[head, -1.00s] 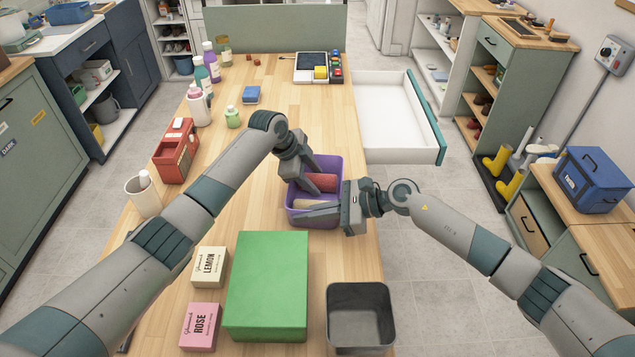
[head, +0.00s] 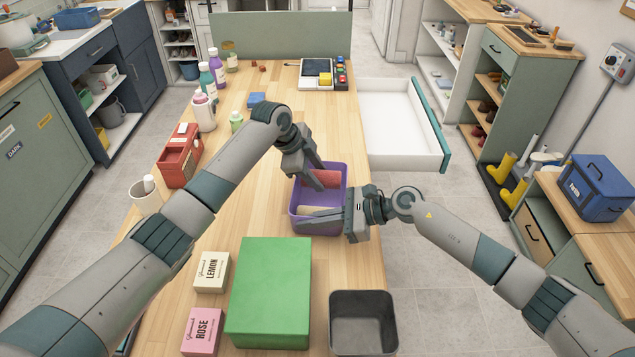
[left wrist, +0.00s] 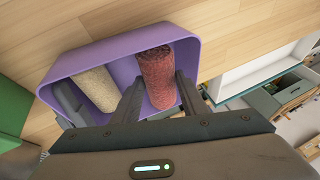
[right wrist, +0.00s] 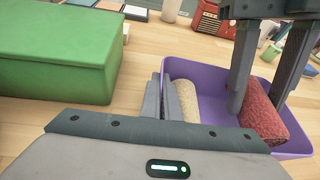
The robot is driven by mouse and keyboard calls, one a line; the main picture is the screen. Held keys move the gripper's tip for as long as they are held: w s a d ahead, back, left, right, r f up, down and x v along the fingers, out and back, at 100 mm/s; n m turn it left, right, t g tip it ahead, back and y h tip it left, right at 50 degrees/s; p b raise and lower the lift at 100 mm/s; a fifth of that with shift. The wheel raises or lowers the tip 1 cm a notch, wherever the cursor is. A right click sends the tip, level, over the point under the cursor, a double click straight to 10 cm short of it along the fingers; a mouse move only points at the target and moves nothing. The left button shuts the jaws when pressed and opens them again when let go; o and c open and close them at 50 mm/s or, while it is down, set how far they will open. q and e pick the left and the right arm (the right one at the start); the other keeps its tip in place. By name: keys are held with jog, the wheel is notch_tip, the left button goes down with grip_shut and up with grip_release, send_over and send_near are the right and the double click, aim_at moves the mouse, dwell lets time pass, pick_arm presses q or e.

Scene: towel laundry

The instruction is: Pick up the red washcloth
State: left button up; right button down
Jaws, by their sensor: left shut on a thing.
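The red washcloth (head: 321,178) is a rolled cloth at the far end of the purple bin (head: 319,229). It also shows in the left wrist view (left wrist: 158,75) and the right wrist view (right wrist: 262,108). My left gripper (head: 318,181) reaches down into the bin and is shut on the red washcloth, with a finger on each side of it. My right gripper (head: 316,217) is at the near side of the bin, its fingers close together by the bin wall and beside the beige roll. Whether they clamp the wall is unclear.
A beige rolled cloth (left wrist: 97,88) lies in the bin beside the red one. A green box (head: 270,292), a grey bin (head: 362,296) and two soap boxes stand nearer. An open white drawer (head: 400,122) is at right.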

aim_at(317, 174)
pick_arm(q)
notch_tip(317, 174, up, 6)
jog(key=shift+r, duration=0.15)
dwell(0.5)
pick_arm(e)
jog(key=c, duration=1.9)
grip_release()
jog(key=shift+c, duration=0.2)
jog(key=shift+d, duration=0.1)
jog(key=v, duration=1.1)
jog(key=shift+d+r, duration=0.2)
jog(key=shift+d, duration=0.15)
jog(key=shift+s+a, duration=0.1)
jog(key=shift+a, duration=0.05)
